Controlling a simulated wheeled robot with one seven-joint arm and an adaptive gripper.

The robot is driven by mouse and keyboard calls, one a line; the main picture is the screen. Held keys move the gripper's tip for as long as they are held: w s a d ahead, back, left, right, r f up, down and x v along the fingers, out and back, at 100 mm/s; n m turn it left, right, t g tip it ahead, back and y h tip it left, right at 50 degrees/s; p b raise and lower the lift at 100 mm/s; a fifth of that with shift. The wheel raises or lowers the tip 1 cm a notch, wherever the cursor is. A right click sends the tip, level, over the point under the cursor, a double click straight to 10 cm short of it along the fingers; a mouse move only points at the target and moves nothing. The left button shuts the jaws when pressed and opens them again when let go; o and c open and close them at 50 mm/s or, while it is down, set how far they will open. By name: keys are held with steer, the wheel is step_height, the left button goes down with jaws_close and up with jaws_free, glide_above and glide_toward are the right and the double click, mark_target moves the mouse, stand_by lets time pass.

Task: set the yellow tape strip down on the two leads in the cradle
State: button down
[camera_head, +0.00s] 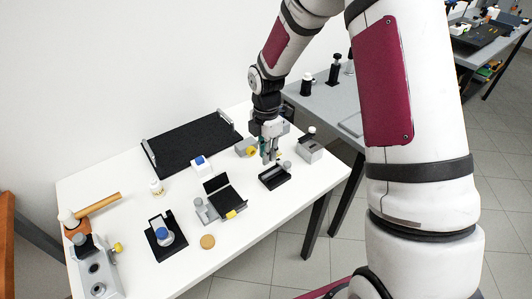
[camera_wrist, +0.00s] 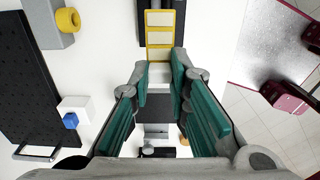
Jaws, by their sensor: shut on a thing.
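The yellow tape strip (camera_wrist: 160,46), a yellow frame with pale panels, sticks out beyond my fingertips in the wrist view. My gripper (camera_wrist: 161,72) is shut on its near end, between the teal pads. In the head view my gripper (camera_head: 269,160) points down above the back of a small black tray (camera_head: 275,180); the strip cannot be made out there. The black tray also shows beyond the strip in the wrist view (camera_wrist: 179,22). An open black case (camera_head: 224,195) stands to its left. I cannot tell which of these is the cradle, and I cannot make out the two leads.
A grey block with a yellow ring (camera_head: 246,147) stands just behind my gripper. A grey box (camera_head: 310,150) is at the right. A black perforated board (camera_head: 190,145) lies at the back, with a blue-and-white cube (camera_head: 199,163) before it. Bare white table lies at the front right.

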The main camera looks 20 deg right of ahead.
mark_target(266, 177)
steer(key=shift+s+f, duration=0.1)
steer(key=shift+f+b, duration=1)
steer(key=shift+f, duration=1)
steer(key=shift+f, duration=0.1)
steer(key=shift+f+b, duration=0.6)
steer(key=shift+f, duration=0.8)
steer(key=shift+f, duration=0.35)
steer(key=c, duration=1.4)
jaws_free()
steer(key=shift+c, duration=0.2)
step_height(266, 177, up, 12)
steer(key=shift+r, duration=0.1)
